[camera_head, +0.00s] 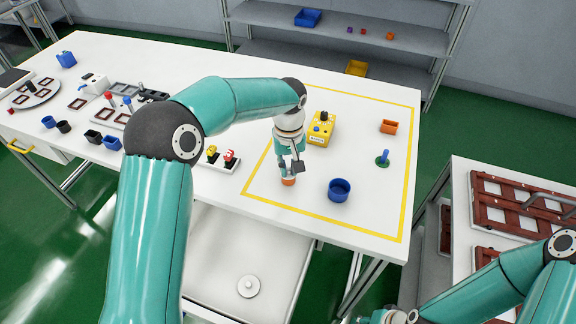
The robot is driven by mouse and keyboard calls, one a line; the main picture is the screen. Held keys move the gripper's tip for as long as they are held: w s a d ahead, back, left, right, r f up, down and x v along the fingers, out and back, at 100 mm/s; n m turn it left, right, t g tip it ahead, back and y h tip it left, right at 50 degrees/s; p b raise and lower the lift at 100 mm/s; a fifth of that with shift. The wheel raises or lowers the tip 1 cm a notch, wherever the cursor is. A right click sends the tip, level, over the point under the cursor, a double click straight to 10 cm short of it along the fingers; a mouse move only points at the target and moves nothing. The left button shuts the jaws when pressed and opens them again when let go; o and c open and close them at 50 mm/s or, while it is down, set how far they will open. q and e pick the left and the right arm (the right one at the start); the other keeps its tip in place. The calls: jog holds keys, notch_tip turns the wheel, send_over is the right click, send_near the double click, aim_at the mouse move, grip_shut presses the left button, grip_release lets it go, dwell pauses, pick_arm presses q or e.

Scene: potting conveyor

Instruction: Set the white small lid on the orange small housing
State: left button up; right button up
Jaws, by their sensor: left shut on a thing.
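A small orange round part (288,182), which looks like the orange small housing, stands on the white table inside the yellow outline, near its front left corner. My left gripper (288,171) points down directly above it, with its fingertips at the top of the part. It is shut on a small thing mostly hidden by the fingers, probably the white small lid. I cannot tell whether that lid touches the housing.
A blue round container (339,191) stands to the right of the left gripper. A two-figure holder (222,159) is to the left. Table between them is clear.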

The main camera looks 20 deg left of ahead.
pick_arm(q)
jog(key=o, duration=0.8)
notch_tip(320, 180, up, 12)
dwell(0.4)
jog(key=shift+f, duration=0.1)
dwell(0.3)
